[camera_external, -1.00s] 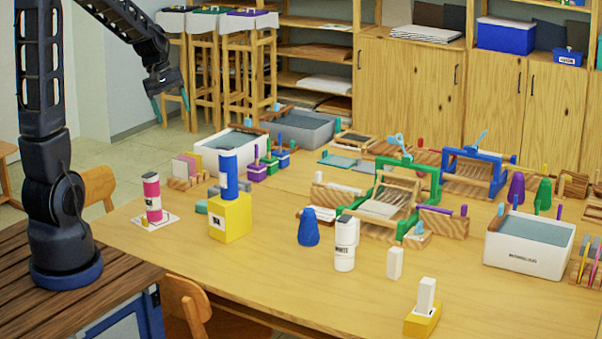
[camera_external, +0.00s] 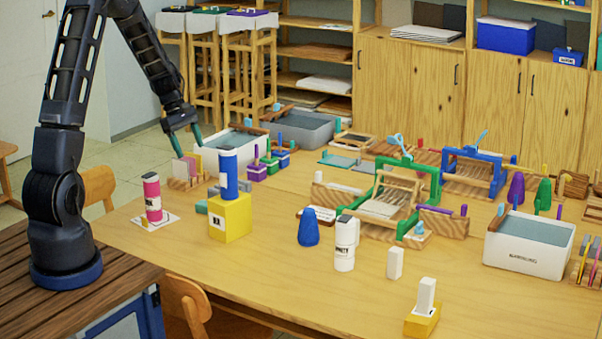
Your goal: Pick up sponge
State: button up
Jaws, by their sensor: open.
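My gripper (camera_external: 188,143) is open and empty, with its teal fingers pointing down. In the picture it is just above a small wooden rack (camera_external: 178,184) near the left end of the long table. Upright pink and pale slabs (camera_external: 186,167) stand in the rack; they may be sponges, but I cannot tell for certain. The left fingertip overlaps the slabs in this view, and I cannot tell whether it touches them. No other thing is clearly a sponge.
A white basin (camera_external: 226,150) stands right of the gripper. A blue bottle (camera_external: 228,175) on a yellow block (camera_external: 232,218) and a pink bottle (camera_external: 152,198) stand in front of the rack. Purple and blue tool holders are right of it.

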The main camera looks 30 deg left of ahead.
jog(key=w+a+f+n, duration=0.3)
jog(key=w+f+n, duration=0.1)
jog(key=f, duration=0.7)
send_over(205, 202)
jog(key=s+a, duration=0.1)
jog(key=a, duration=0.1)
jog(key=shift+h, duration=0.3)
notch_tip(205, 202, down, 5)
jog(key=shift+s, duration=0.15)
jog(key=shift+w+x, duration=0.15)
jog(key=shift+x, duration=1.15)
jog(key=shift+w+x, duration=0.2)
jog(key=shift+x, duration=1.15)
jog(key=shift+d+r, duration=0.1)
jog(key=c, duration=1)
